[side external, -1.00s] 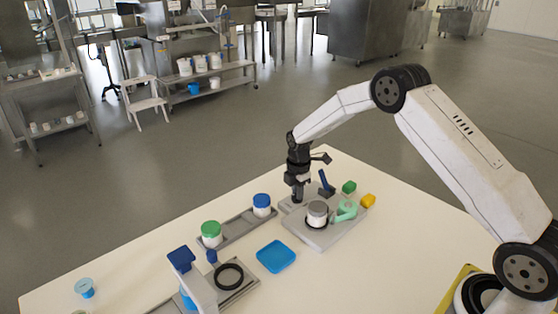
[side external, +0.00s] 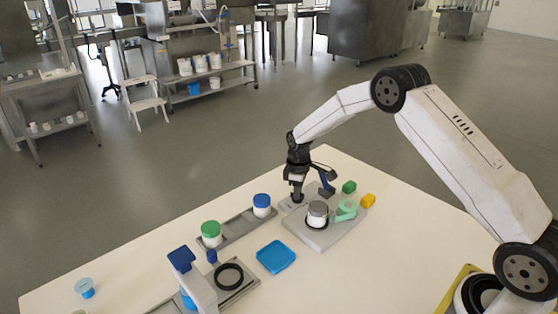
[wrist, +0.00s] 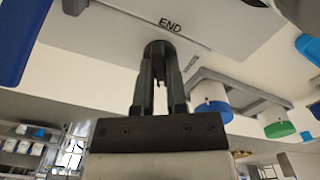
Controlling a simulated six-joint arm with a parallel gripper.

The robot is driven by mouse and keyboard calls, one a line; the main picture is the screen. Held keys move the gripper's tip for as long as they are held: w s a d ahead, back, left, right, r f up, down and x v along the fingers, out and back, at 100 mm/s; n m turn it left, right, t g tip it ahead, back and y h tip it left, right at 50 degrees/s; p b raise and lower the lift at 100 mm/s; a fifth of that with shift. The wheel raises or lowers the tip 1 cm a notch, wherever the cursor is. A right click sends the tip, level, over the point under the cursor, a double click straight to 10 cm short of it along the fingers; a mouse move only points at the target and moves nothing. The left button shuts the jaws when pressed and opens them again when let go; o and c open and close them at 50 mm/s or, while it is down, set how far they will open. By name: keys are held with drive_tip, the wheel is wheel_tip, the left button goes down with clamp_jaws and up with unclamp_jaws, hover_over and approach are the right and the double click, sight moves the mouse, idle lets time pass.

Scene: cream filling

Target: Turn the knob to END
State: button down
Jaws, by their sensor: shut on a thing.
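My gripper (side external: 298,196) points down at the far left corner of the grey plate device (side external: 322,236). In the wrist view my gripper (wrist: 158,58) has its fingers closed around the small dark knob (wrist: 159,46). The black END label (wrist: 170,25) is printed on the light plate, just beyond the knob and slightly right of it. A second, smaller label (wrist: 191,64) lies to the right and is too small to read. The fingers cover most of the knob, so I cannot tell where it points.
Blue-lidded (side external: 262,205) and green-lidded (side external: 211,234) jars stand left. A blue tray (side external: 275,257) lies in front.

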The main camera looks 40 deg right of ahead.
drive_tip(key=m, duration=0.5)
drive_tip(key=shift+m, duration=0.3)
drive_tip(key=m, duration=0.9)
drive_tip(key=shift+m, duration=0.4)
drive_tip(key=m, duration=2.1)
drive_tip(key=shift+m, duration=0.4)
drive_tip(key=m, duration=0.5)
